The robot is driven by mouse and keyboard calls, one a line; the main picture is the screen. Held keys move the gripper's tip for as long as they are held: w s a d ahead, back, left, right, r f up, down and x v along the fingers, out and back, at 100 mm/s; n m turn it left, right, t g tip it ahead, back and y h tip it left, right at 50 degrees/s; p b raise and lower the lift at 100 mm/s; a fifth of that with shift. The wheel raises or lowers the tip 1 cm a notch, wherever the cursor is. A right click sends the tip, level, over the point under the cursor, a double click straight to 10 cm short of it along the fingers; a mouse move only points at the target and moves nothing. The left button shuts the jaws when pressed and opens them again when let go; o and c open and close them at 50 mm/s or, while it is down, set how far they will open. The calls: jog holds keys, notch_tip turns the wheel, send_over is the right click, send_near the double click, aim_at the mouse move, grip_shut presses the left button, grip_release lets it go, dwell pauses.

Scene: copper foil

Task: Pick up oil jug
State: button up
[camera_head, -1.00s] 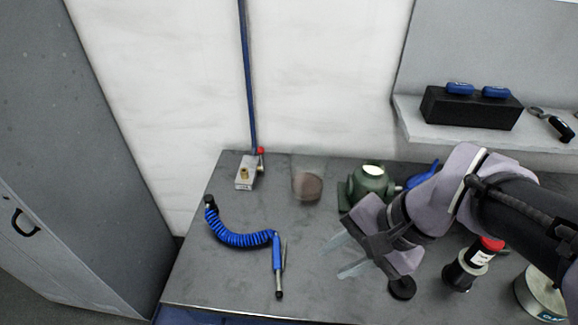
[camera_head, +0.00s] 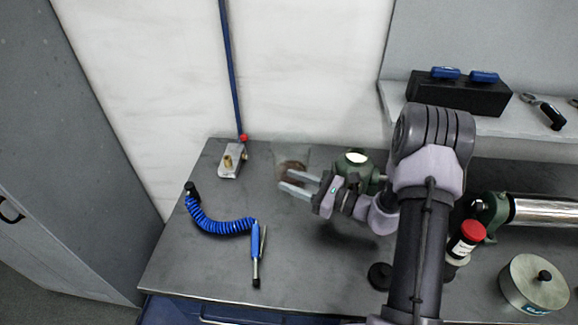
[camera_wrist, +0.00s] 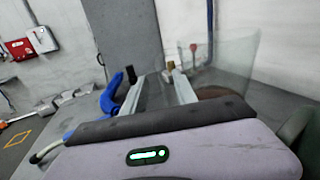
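A clear glass container with brown contents, which I take for the oil jug (camera_head: 293,164), stands on the grey bench near the back wall. It also shows in the wrist view as clear glass (camera_wrist: 228,62) right of my fingers, with the brown contents low down. My gripper (camera_head: 284,181) is open and empty, its two light fingers pointing left. In the head view the fingers lie just in front of the jug and overlap its lower part. In the wrist view the fingers (camera_wrist: 160,78) are apart with nothing between them. I cannot tell whether one touches the glass.
A green vessel (camera_head: 355,160) stands behind my wrist. A metal block with a brass fitting (camera_head: 231,162) and a coiled blue hose (camera_head: 220,225) lie to the left. The bench's front middle is fairly clear.

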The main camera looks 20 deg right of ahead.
jog(key=b+x, duration=0.1)
jog(key=x, duration=0.3)
jog(key=shift+w+a+f, duration=0.2)
jog(key=shift+a, duration=0.05)
grip_shut()
dwell(1.0)
